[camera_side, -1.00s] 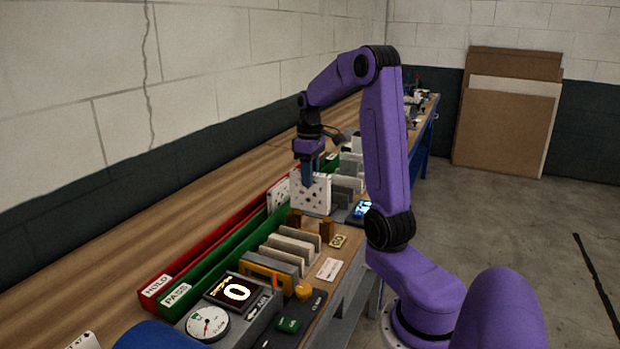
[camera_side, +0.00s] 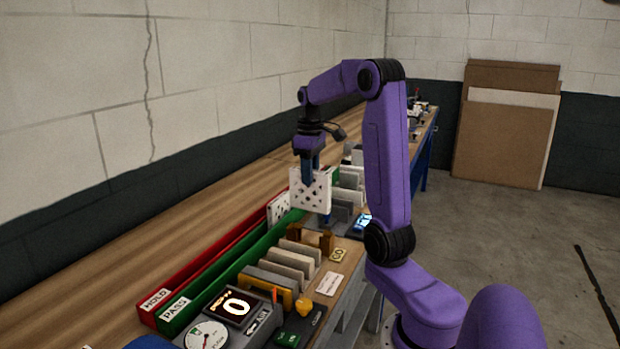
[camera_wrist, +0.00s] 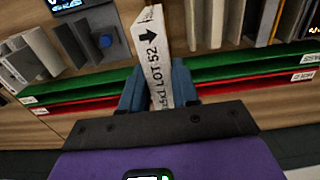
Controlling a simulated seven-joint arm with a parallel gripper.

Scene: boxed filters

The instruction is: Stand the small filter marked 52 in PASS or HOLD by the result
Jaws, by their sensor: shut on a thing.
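My gripper (camera_side: 311,182) is shut on a white filter (camera_side: 318,196) with dark spots on its face, held upright above the bench. In the wrist view, my gripper (camera_wrist: 160,92) pinches the filter's narrow edge (camera_wrist: 152,50), which reads "LOT 52" with a black arrow. The green tray (camera_side: 200,287) is labelled PASS and the red tray (camera_side: 185,275) beside it, nearer the wall, is labelled HOLD. A display (camera_side: 232,306) shows 0, with a round dial gauge (camera_side: 206,335) next to it. The gauge reading is too small to tell.
Another spotted white filter (camera_side: 279,208) stands at the trays, partly hidden; I cannot tell which tray holds it. Several grey and beige panels (camera_side: 290,262) stand in a rack near the display. A small lit device (camera_side: 361,223) lies at the bench's right edge. Much of both trays is empty.

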